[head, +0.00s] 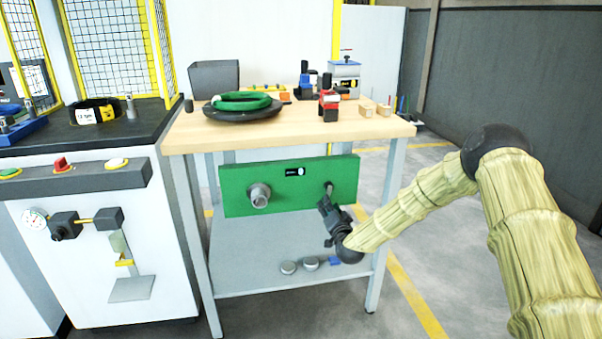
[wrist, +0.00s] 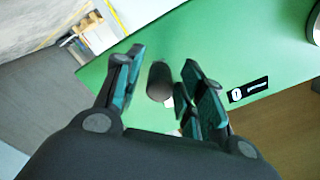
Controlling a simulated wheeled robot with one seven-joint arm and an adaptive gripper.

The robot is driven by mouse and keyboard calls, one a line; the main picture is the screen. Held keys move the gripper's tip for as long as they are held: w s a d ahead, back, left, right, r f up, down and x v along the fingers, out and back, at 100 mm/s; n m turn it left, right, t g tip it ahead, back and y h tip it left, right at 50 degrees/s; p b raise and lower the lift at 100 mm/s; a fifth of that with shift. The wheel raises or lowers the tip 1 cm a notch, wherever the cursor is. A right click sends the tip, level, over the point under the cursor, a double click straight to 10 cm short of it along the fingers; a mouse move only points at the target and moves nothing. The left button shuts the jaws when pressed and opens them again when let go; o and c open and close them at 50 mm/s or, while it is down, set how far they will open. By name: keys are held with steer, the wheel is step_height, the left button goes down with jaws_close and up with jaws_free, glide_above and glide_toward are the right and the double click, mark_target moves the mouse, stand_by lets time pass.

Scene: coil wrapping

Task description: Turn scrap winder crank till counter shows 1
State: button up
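The scrap winder is a green panel (head: 235,187) under the wooden table's front edge. Its crank handle (head: 328,187), a dark knob, sticks out on the panel's right side; it also shows in the wrist view (wrist: 159,80). The counter (head: 295,172) is a small black plate with a white disc, right of the fingers in the wrist view (wrist: 248,90); its figure is too small to read surely. My gripper (head: 326,203) is at the handle. In the wrist view its fingers (wrist: 160,88) are apart, one on each side of the knob, with a gap visible.
A grey round hub (head: 259,195) sticks out on the panel's left. A workbench (head: 90,190) stands left. The floor at right is open.

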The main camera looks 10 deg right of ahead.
steer(key=s+p, duration=0.2)
steer(key=s, duration=0.6)
steer(key=shift+s+d+p, duration=0.15)
steer(key=shift+p, duration=0.2)
steer(key=shift+d+r, duration=0.1)
steer(key=shift+d, duration=0.05)
stand_by(0.8)
